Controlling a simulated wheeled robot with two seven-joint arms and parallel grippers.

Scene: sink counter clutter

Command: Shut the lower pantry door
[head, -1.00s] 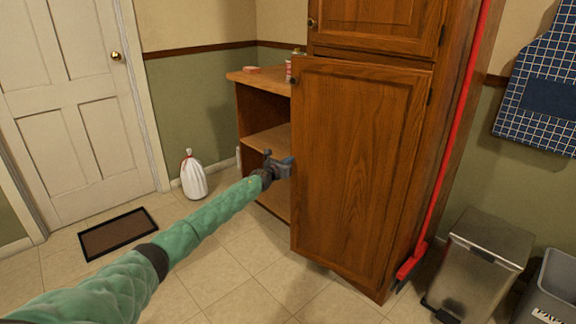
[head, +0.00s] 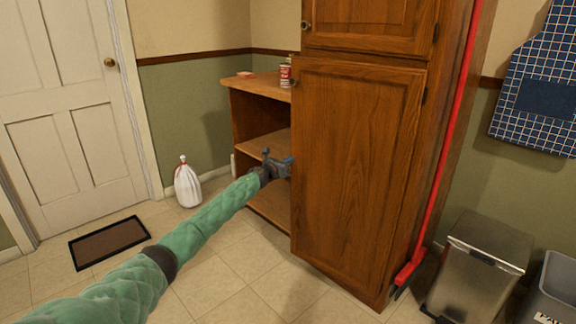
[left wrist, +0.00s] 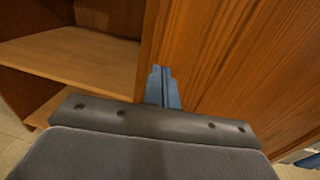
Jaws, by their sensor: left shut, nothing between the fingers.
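My right gripper is not in view.
Open shelves (head: 262,150) stand left of the door, with a can (head: 285,76) on top. A red broom (head: 447,150) leans at the cabinet's right side, near a metal bin (head: 474,268). A white bag (head: 187,185) and a doormat (head: 109,242) lie on the floor at left.

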